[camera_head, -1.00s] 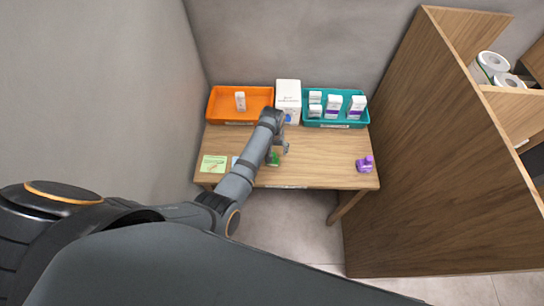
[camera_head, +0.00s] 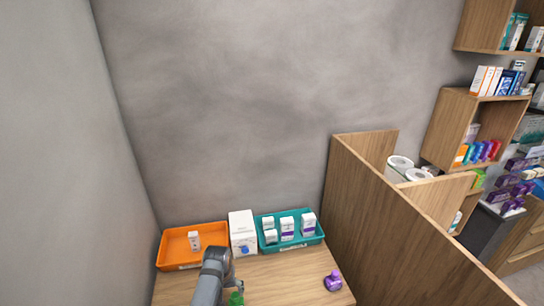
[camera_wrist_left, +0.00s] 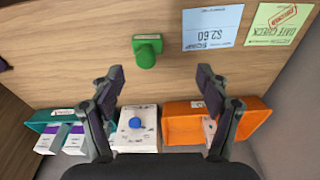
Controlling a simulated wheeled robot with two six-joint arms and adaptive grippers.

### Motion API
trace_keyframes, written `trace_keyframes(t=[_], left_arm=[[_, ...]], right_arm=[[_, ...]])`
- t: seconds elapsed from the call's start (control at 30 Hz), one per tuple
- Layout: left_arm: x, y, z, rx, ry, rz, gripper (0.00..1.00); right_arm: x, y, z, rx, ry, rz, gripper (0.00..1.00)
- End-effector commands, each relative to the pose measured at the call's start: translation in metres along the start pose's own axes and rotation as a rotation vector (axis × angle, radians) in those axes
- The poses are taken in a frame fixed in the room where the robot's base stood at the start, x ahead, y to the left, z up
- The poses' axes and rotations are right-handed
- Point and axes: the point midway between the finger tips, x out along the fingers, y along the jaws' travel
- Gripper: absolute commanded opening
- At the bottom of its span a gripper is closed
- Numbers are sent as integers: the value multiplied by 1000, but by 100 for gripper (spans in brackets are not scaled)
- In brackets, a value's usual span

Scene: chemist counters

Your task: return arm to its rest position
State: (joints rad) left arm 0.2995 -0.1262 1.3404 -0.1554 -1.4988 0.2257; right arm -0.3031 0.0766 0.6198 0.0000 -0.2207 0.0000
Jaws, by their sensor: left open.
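My left arm (camera_head: 210,280) reaches in from the bottom of the head view, over the wooden table (camera_head: 285,275). In the left wrist view my left gripper (camera_wrist_left: 160,75) is open, with its two dark fingers spread wide and nothing between them. A green stamp-like object (camera_wrist_left: 147,50) stands on the table ahead of the fingertips, apart from them. It also shows in the head view (camera_head: 236,298), partly cut off by the bottom edge. My right gripper is in neither view.
An orange tray (camera_head: 172,252), a white box (camera_head: 242,232) and a teal tray (camera_head: 265,243) with several small boxes line the table's back. A purple bottle (camera_head: 333,281) stands at right. A wooden partition (camera_head: 385,235) rises beside the table. Cards (camera_wrist_left: 212,27) lie there.

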Motion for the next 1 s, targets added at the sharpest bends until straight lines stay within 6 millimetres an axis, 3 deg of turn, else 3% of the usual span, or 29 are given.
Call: trace_keyframes(t=[0.13,0.3,0.5,0.83,1.0], left_arm=[[-10,-56,59,30,49,-24,76],[-41,-88,108,97,99,-37,76],[-77,-104,147,173,139,-42,76],[-132,-111,193,284,182,-35,76],[-77,-112,190,276,164,-37,76]], right_arm=[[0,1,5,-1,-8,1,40],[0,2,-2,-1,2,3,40],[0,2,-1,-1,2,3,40],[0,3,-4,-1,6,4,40],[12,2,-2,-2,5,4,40]])
